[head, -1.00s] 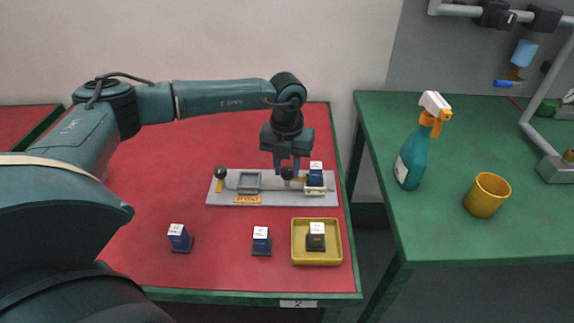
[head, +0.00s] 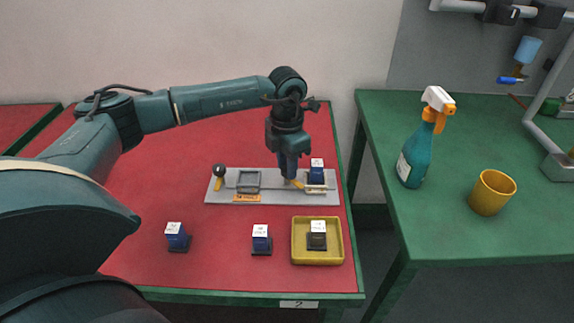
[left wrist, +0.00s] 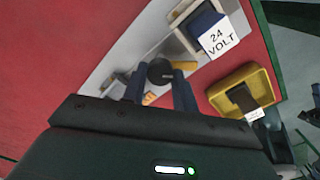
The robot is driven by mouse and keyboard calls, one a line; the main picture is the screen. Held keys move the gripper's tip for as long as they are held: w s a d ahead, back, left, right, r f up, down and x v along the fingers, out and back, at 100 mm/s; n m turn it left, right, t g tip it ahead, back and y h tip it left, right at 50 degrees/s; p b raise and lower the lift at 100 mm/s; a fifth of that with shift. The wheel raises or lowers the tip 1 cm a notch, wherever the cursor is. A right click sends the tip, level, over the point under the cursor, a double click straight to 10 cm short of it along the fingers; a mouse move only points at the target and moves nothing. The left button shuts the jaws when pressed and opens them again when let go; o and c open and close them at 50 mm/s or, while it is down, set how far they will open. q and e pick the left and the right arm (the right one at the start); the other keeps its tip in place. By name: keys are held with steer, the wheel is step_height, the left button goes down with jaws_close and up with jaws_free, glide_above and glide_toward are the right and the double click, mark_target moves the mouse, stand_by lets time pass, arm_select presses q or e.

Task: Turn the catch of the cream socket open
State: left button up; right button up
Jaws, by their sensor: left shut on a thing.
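The cream socket (head: 316,189) is at the right end of the grey plate (head: 215,197), with a blue block (head: 316,172) seated in it. In the left wrist view the block (left wrist: 203,22) has a white "24 VOLT" face. The socket's catch has a black knob (left wrist: 160,72) and a yellow lever (head: 298,184), just left of the socket. My left gripper (head: 289,179) points down and is shut on the catch. In the left wrist view its fingers flank the knob. In the head view the fingers hide most of the knob. My right gripper is out of view.
An empty grey socket (head: 248,188) and another catch (head: 219,172) are on the plate's left part. In front stand two blue blocks (head: 177,237) (head: 261,240) and a yellow tray (head: 298,262) holding a dark block (head: 318,240). A spray bottle (head: 416,155) and cup (head: 492,193) stand on the green table.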

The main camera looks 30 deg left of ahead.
arm_select(q)
steer(key=m+b, duration=0.1)
steer(key=m, duration=0.3)
steer(key=shift+m, duration=0.3)
steer(key=m+b, duration=0.1)
steer(key=m, duration=0.3)
steer(key=shift+r, duration=0.1)
steer(key=shift+m, duration=0.3)
steer(key=o, duration=1)
steer(key=shift+c, duration=0.2)
step_height(320, 180, up, 13)
stand_by(0.3)
